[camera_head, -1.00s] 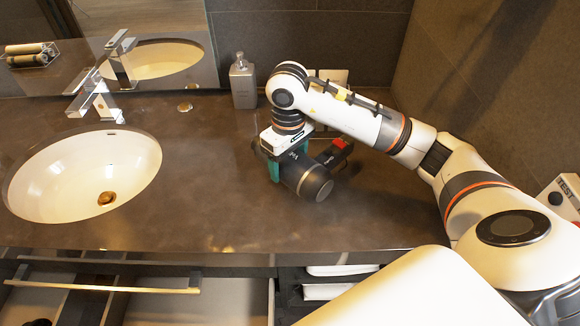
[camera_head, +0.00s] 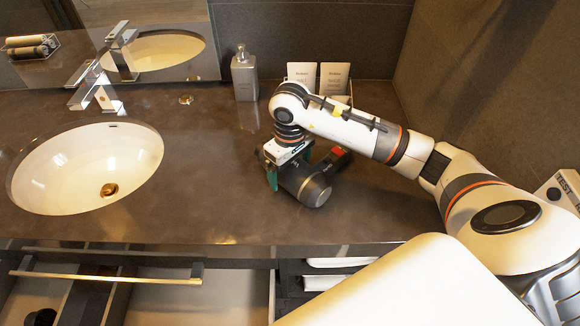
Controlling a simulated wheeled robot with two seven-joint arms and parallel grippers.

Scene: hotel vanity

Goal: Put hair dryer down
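The hair dryer (camera_head: 306,184) is dark grey with a short, wide barrel and a red patch near its far right end. It is low over the brown counter (camera_head: 215,205), right of the sink. I cannot tell whether it touches the counter. My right gripper (camera_head: 286,168) points down over it, its teal fingers on either side of the barrel, and appears shut on it. The far finger is partly hidden. My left gripper is not in view.
A white oval sink (camera_head: 88,168) with a chrome faucet (camera_head: 98,88) is at the left. A grey soap dispenser (camera_head: 244,76) and two white cards (camera_head: 318,78) stand at the back. The counter between sink and dryer is clear. An open drawer (camera_head: 105,277) is below.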

